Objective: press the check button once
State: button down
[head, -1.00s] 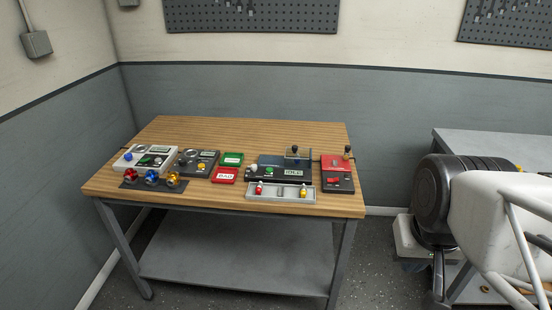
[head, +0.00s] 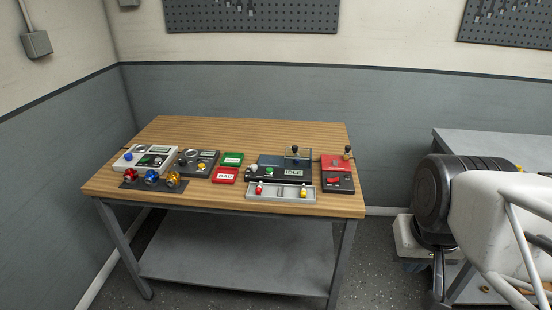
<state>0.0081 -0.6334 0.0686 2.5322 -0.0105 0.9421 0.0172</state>
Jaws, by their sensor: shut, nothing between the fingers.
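No thing in view carries a label that I can read as the check button. The dark central unit (head: 270,174) has a green button (head: 269,171), a small white display (head: 293,173) and a black-knobbed lever. A light grey instrument (head: 145,158) with a blue knob, a round dial and small controls stands at the left of the workbench. A dark instrument (head: 198,162) with a yellow knob stands next to it. My gripper is not in the head view.
The wooden workbench (head: 225,133) has free room at the back. Red, blue and gold parts sit in a front rack (head: 130,184). A grey tray (head: 280,198) and a red-and-black unit (head: 338,175) are at the right.

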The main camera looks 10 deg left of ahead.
jog(key=shift+w, duration=0.1)
dwell(0.8)
jog(key=w+a+r+h, duration=0.2)
jog(key=w+r, duration=0.1)
jog(key=w, duration=1.4)
jog(key=t+h, duration=0.4)
jog(key=h, duration=0.1)
send_over(268, 169)
notch_tip(268, 169, down, 15)
jog(key=shift+r, duration=0.15)
jog(key=shift+f, duration=0.2)
jog(key=shift+f, duration=4.2)
